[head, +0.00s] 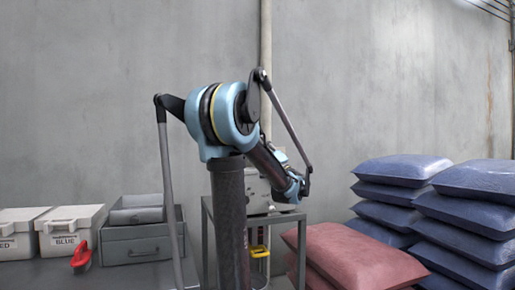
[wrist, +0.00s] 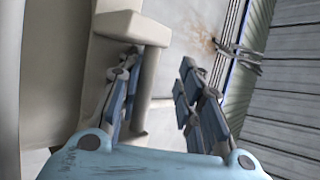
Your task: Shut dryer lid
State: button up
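The dryer appears to be the pale beige machine (head: 257,190) on a grey metal stand, mostly hidden behind my arm in the head view. In the wrist view a large beige body with a projecting ledge (wrist: 130,27) fills the left side; it seems to be part of the dryer. I cannot tell which part is the lid or how far it stands open. My gripper (wrist: 160,63) is open, its blue-padded fingers apart with nothing held between them. The left finger overlaps the beige part in the picture; whether it touches is unclear.
Stacked blue sacks (head: 400,190) and red sacks (head: 355,258) stand at the right. At the left a dark table bears white labelled bins (head: 70,229), a grey drawer box (head: 137,243) and a red-handled tool (head: 81,257). A concrete wall closes the back.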

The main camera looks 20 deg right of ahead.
jog(key=v, duration=1.2)
dwell(0.3)
